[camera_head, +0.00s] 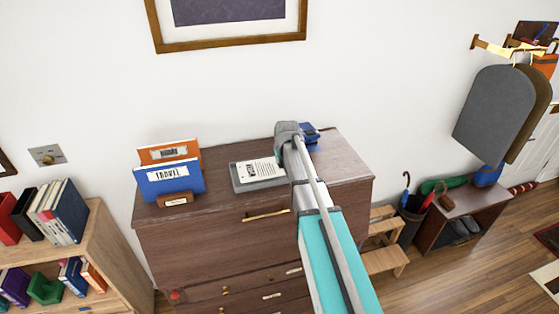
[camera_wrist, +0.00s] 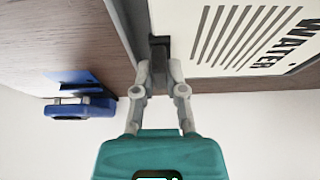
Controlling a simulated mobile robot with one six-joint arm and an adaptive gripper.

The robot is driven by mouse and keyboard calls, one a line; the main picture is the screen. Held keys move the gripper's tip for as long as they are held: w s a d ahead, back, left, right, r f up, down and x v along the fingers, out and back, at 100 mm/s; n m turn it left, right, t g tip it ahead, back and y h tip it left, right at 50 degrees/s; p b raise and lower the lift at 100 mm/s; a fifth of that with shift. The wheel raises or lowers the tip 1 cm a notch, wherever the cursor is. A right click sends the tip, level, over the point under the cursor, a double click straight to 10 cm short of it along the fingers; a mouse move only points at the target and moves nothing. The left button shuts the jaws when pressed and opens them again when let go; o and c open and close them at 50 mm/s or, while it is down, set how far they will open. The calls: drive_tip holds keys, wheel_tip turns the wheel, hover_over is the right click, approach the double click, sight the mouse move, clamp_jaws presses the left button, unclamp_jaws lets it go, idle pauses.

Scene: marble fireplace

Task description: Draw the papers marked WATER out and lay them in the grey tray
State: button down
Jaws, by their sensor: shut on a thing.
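A white paper marked WATER (camera_wrist: 225,35) lies over the grey tray, with printed lines beside its title; it also shows in the head view (camera_head: 261,170). The grey tray (camera_head: 236,180) sits on top of the wooden dresser, and its edge shows in the wrist view (camera_wrist: 122,18). My gripper (camera_wrist: 160,48) is at the paper's edge, its fingertips shut on the paper just inside the tray's edge. In the head view my arm hides the gripper's fingertips and the tray's right end. Whether the paper rests fully on the tray floor I cannot tell.
On the dresser's left stand a blue TRAVEL folder (camera_head: 169,180) and an orange folder (camera_head: 170,151) behind it, in a brown holder (camera_head: 175,199). A blue desk tool (camera_wrist: 78,108) lies right of the tray. The dresser top (camera_head: 345,168) is clear at the right.

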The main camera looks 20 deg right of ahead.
drive_tip(key=shift+f+b, duration=0.8)
drive_tip(key=shift+f, duration=0.3)
drive_tip(key=c, duration=0.6)
unclamp_jaws()
drive_tip(key=shift+r+p, duration=4)
drive_tip(key=shift+r, duration=0.05)
